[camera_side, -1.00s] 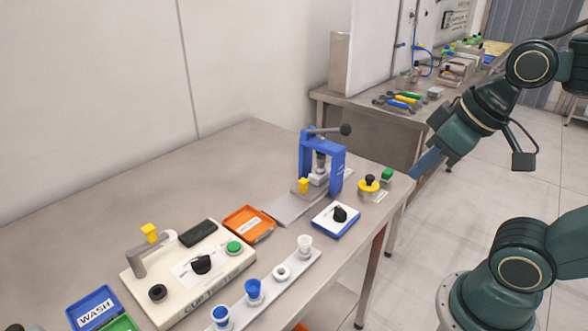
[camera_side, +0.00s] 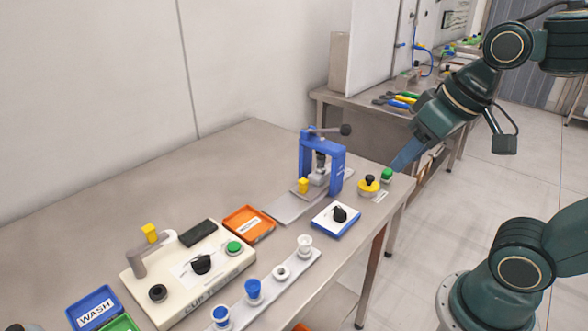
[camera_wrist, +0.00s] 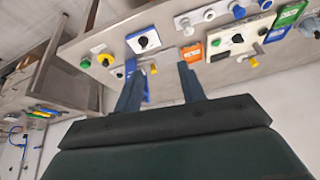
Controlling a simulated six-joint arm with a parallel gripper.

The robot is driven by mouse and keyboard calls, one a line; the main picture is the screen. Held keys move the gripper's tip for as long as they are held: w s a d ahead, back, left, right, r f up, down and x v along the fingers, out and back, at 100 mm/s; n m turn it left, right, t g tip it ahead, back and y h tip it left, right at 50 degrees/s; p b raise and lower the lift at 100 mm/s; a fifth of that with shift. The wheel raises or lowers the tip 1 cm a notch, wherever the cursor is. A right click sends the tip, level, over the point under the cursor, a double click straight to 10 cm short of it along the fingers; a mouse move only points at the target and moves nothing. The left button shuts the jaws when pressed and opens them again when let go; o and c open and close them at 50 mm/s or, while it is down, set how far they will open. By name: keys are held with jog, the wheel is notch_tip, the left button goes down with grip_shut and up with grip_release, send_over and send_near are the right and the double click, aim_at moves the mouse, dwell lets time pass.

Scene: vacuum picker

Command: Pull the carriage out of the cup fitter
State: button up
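The cup fitter (camera_side: 337,167) is a blue upright press frame with a black-knobbed lever on top, standing near the table's far right corner. Its carriage sits low in the frame on a grey slide plate; a yellow grip (camera_side: 303,186) stands at its front left. A pale part is under the ram. My gripper (camera_side: 403,160) is in the air to the right of the fitter, apart from it. In the wrist view my gripper (camera_wrist: 160,84) has its two blue fingers spread and empty. The yellow grip (camera_wrist: 153,69) shows between them, and one finger partly hides the blue frame.
A yellow-based black knob (camera_side: 369,184) and green button (camera_side: 387,175) stand right of the fitter. A blue-edged dial box (camera_side: 337,219) is in front. An orange tray (camera_side: 248,236), a cup tester (camera_side: 168,296) and a cup rail (camera_side: 268,289) lie leftward. The table behind is clear.

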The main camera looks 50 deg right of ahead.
jog(key=w+d+r+m+g, duration=0.15)
jog(key=w+m, duration=0.25)
jog(key=w, duration=0.4)
jog(key=m+g, duration=0.4)
jog(key=m, duration=0.9)
send_over(303, 182)
notch_tip(303, 182, down, 12)
jog(key=shift+d, duration=0.1)
notch_tip(303, 182, down, 14)
jog(key=shift+r, duration=0.2)
grip_shut()
